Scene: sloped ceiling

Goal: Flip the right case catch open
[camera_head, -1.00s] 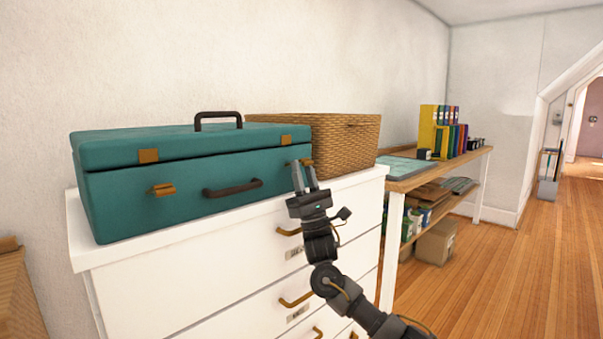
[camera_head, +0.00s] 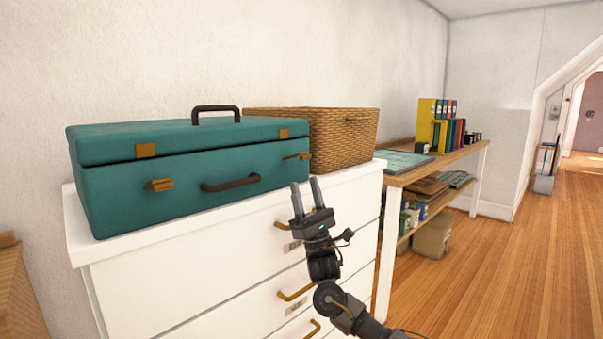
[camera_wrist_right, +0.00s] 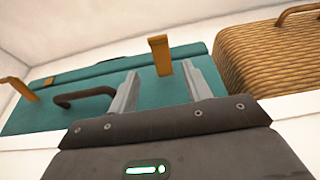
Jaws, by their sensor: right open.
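The closed teal case (camera_head: 130,200) lies on top of the white dresser, and it also shows in the wrist view (camera_wrist_right: 80,110). Its right brass catch (camera_head: 297,156) stands out from the front face, below a brass plate on the lid edge; in the wrist view the catch (camera_wrist_right: 160,57) shows beyond and between my fingers. The left catch (camera_head: 160,185) also juts from the front. My right gripper (camera_head: 305,183) is open and empty, in front of and below the right catch, apart from it. My left gripper is not in view.
The dresser (camera_head: 130,285) has brass handles on its front. A wicker basket (camera_head: 345,135) stands right of the case, close to it. A wooden shelf table (camera_head: 465,157) with books stands further right.

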